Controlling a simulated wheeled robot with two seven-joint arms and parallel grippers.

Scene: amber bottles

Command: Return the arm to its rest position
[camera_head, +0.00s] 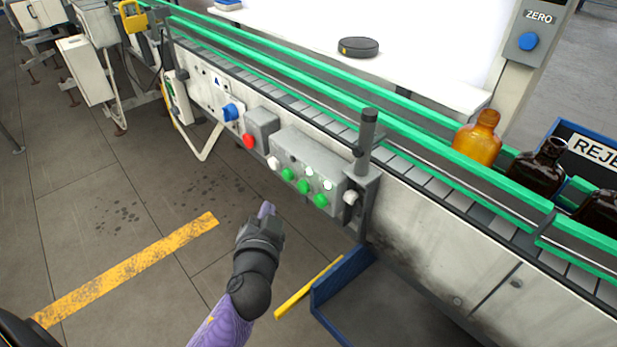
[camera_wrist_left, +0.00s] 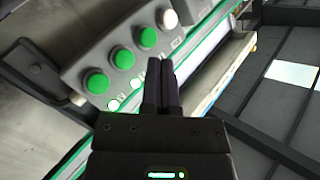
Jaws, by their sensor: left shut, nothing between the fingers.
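My left gripper (camera_head: 266,210) is in the lower middle of the head view, in front of the conveyor's control box and a little below it. Its fingers are shut and hold nothing. In the left wrist view the closed fingertips (camera_wrist_left: 161,62) point toward the control box (camera_wrist_left: 95,45) with its round green buttons. The fingers overlap the box's edge in that view; I cannot tell the exact gap. My right gripper is not in view.
The control box (camera_head: 290,155) sits on the conveyor's front. An amber bottle (camera_head: 478,140) and dark bottles (camera_head: 538,170) stand on the green-railed belt at right. A blue frame (camera_head: 325,290) juts out below. Open floor (camera_head: 120,210) lies to the left, with a yellow stripe (camera_head: 130,272).

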